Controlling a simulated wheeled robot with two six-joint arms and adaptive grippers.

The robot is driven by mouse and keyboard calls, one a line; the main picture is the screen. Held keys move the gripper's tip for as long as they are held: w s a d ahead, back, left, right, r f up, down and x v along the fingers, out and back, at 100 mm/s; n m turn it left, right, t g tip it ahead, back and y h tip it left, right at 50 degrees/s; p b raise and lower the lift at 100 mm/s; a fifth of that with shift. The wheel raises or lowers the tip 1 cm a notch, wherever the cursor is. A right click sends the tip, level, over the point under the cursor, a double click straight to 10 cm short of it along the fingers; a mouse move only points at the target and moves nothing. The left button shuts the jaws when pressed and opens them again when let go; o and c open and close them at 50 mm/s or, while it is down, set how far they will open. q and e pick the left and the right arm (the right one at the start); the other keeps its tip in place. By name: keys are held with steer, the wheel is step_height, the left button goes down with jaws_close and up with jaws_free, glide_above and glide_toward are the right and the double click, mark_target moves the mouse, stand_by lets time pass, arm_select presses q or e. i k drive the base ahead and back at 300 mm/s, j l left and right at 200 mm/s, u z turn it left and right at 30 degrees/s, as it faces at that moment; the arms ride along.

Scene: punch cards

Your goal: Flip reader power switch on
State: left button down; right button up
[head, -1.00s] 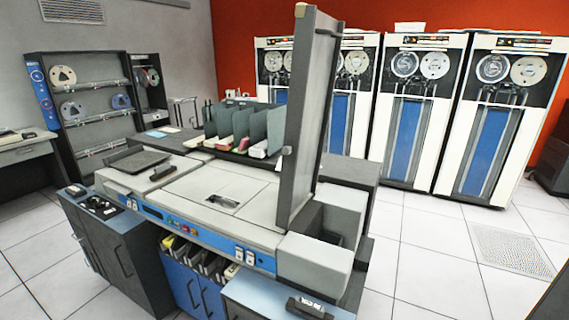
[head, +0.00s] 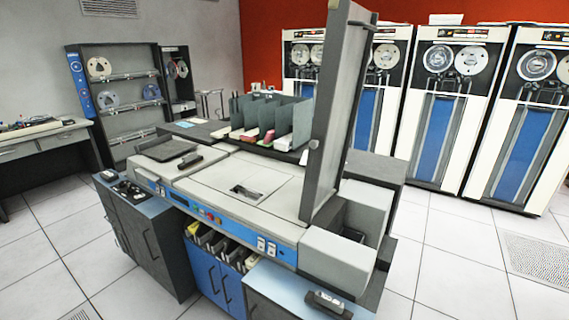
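The card reader (head: 245,190) stands in the middle of the view, with a pale top and a blue front strip. A pair of white rocker switches (head: 266,246) sits at the right end of that strip. Small coloured buttons (head: 210,216) and a dark blue panel (head: 181,201) lie further left on it. Which control is the power switch, and its position, are too small to tell. A tall grey lid (head: 335,110) stands upright at the reader's right side. Neither of my grippers is in view.
Low cabinets (head: 140,235) with a blue top stand before the reader, one bearing a dark device (head: 328,303). Tape drives (head: 440,120) line the red wall. A tape rack (head: 120,95) and desk (head: 40,150) are at left. White floor is clear in front left and at right.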

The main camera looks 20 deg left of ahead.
mark_target(271, 251)
steer(key=u, duration=1.1)
